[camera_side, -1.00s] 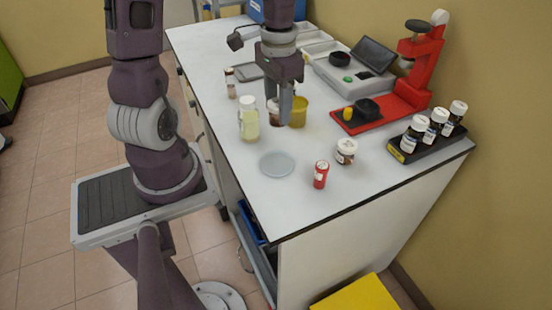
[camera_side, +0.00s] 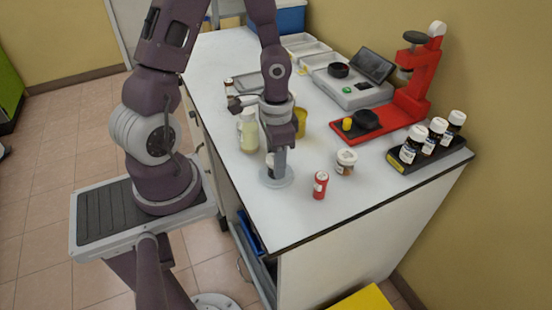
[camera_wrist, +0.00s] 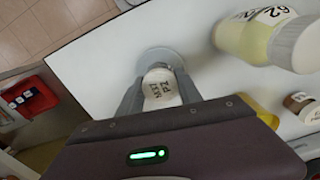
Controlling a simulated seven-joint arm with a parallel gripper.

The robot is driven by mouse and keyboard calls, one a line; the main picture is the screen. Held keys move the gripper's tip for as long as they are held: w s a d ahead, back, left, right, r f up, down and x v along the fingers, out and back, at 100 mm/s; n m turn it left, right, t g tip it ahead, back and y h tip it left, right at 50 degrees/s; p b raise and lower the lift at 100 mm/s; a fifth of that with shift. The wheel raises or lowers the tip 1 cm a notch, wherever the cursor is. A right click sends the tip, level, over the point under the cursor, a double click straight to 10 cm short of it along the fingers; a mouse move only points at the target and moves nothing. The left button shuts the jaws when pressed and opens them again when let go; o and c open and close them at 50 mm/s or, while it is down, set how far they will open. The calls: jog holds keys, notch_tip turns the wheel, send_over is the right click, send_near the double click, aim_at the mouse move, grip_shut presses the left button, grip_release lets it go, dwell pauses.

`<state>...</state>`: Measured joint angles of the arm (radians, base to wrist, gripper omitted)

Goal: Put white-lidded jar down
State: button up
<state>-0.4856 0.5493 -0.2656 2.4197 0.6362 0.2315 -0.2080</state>
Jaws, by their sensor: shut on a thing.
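My gripper (camera_side: 277,168) points down over the round grey disc (camera_side: 284,183) near the front of the bench. It is shut on a small white-lidded jar (camera_wrist: 161,88), whose lid carries dark lettering in the wrist view. In the side view the fingers hide most of this jar (camera_side: 270,159). The disc also shows in the wrist view (camera_wrist: 158,55), just beyond the jar. The jar is at or just above the disc; I cannot tell whether it touches. A second white-lidded jar (camera_side: 346,161) with a brown body stands to the right.
A tall bottle of pale yellow liquid (camera_side: 249,135) stands close behind on the left. A yellow cup (camera_side: 301,122) is behind my gripper. A red container (camera_side: 320,185) stands to the right. A red stand (camera_side: 400,112) and a black rack of bottles (camera_side: 428,152) are farther right.

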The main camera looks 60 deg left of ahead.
jog(key=o, duration=1.4)
notch_tip(320, 180, up, 13)
jog(key=s+d+r+t, duration=0.2)
jog(key=s+r, duration=0.1)
jog(key=s+d+r+n+t, duration=0.1)
jog(key=s+d+r, duration=0.2)
jog(key=r, duration=0.1)
jog(key=s+d+r+t, duration=0.2)
jog(key=s+r, duration=0.1)
jog(key=shift+s+d+r+n+t, duration=0.2)
jog(key=shift+d+r+n+t, duration=0.1)
jog(key=shift+d+n, duration=0.1)
jog(key=shift+a, duration=0.1)
